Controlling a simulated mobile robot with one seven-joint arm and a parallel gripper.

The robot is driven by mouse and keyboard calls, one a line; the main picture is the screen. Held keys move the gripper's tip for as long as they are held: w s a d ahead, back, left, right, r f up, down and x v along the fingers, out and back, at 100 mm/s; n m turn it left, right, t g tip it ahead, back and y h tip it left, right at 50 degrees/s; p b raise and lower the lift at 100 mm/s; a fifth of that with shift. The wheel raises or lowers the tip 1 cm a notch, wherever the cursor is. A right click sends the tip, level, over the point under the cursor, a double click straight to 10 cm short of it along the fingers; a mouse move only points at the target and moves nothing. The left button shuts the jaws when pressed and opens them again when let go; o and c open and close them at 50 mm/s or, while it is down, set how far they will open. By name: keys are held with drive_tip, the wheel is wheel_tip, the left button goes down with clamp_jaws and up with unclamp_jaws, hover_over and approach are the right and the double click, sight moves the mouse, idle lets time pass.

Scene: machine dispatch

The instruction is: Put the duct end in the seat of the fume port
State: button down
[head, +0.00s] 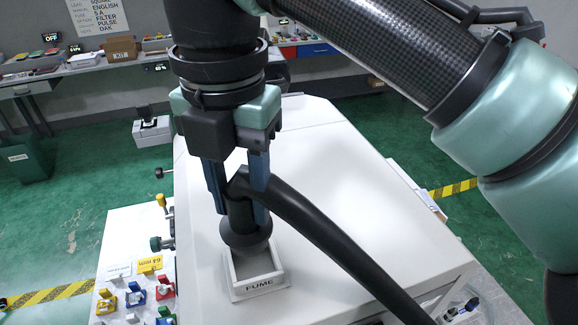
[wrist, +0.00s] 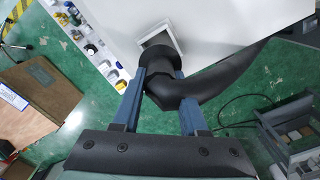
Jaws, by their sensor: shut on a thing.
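My gripper (head: 238,188) is shut on the black duct end (head: 243,222), with one blue finger on each side of it. In the wrist view the duct end (wrist: 153,85) sits between the fingertips. Its flared collar points down at the fume port (head: 257,282), a square white frame marked FUME on the white machine top. The collar overlaps the port's far edge in the head view; whether it touches cannot be told. In the wrist view the port (wrist: 161,38) shows open just beyond the collar. The black hose (head: 330,240) runs from the duct end toward the lower right.
The white machine top (head: 340,170) is clear to the right of the port, apart from the hose. At left, a lower white panel (head: 125,235) holds several coloured clamps and valves. A workbench (head: 120,62) stands against the back wall.

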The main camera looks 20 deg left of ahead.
sight(248, 234)
wheel_tip(248, 234, down, 5)
drive_tip(key=shift+w+f+p, duration=0.15)
drive_tip(key=shift+f+p, duration=0.05)
drive_tip(key=shift+p, duration=0.65)
drive_tip(key=shift+f, duration=0.45)
drive_tip(key=shift+f, duration=0.15)
drive_tip(key=shift+c, duration=2.2)
unclamp_jaws()
wheel_tip(248, 234, up, 12)
drive_tip(key=shift+r+b, duration=0.15)
drive_tip(key=shift+b, duration=0.95)
